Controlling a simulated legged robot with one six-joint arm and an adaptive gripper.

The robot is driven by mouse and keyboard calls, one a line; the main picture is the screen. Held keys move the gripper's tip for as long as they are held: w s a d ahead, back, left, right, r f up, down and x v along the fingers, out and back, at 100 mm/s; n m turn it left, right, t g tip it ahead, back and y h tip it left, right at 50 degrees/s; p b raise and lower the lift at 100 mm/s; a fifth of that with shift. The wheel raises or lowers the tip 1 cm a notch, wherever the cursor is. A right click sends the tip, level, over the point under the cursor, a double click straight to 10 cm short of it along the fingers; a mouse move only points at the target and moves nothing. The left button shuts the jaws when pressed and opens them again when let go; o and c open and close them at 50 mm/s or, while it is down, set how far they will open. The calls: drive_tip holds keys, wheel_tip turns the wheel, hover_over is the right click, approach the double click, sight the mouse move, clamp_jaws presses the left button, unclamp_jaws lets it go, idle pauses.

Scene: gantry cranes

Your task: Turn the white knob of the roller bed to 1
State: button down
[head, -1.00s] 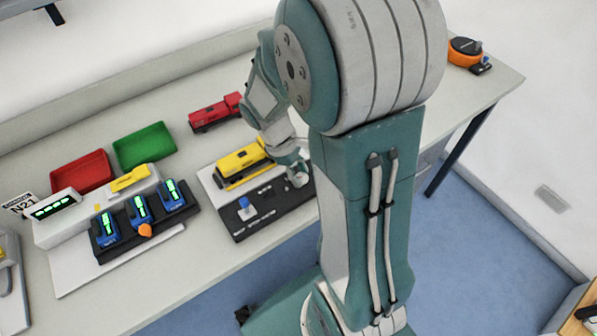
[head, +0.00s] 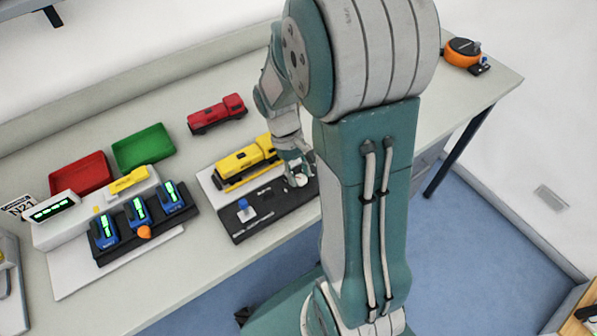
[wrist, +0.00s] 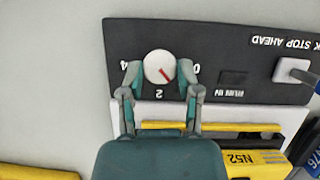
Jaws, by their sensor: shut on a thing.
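The white knob (wrist: 160,64) sits on the black control panel (wrist: 150,36) of the roller bed; it also shows in the head view (head: 298,180). Its red line points to the lower right in the wrist view, between the upside-down labels 2 below and 0 at right. No label 1 can be made out; the right finger covers part of that area. My gripper (wrist: 161,73) is shut on the knob, one finger on each side. In the head view my gripper (head: 299,172) stands over the panel's right end.
A yellow truck (head: 242,164) labelled N52 stands beside the panel. A blue-topped joystick (head: 244,206) is at the panel's left end. A red truck (head: 217,114), green tray (head: 144,146) and red tray (head: 80,174) lie farther back.

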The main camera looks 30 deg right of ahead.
drive_tip(key=shift+s+f, duration=0.15)
drive_tip(key=shift+s, duration=0.05)
drive_tip(key=shift+c, duration=1.5)
unclamp_jaws()
drive_tip(key=shift+w, duration=0.1)
drive_tip(key=v, duration=1.2)
drive_tip(key=shift+w, duration=0.1)
drive_tip(key=s+a+r+m+t, duration=0.1)
drive_tip(key=s+a+r+t, duration=0.7)
drive_tip(key=s+t, duration=0.2)
drive_tip(key=shift+s+y, duration=0.3)
drive_tip(key=shift+s, duration=0.55)
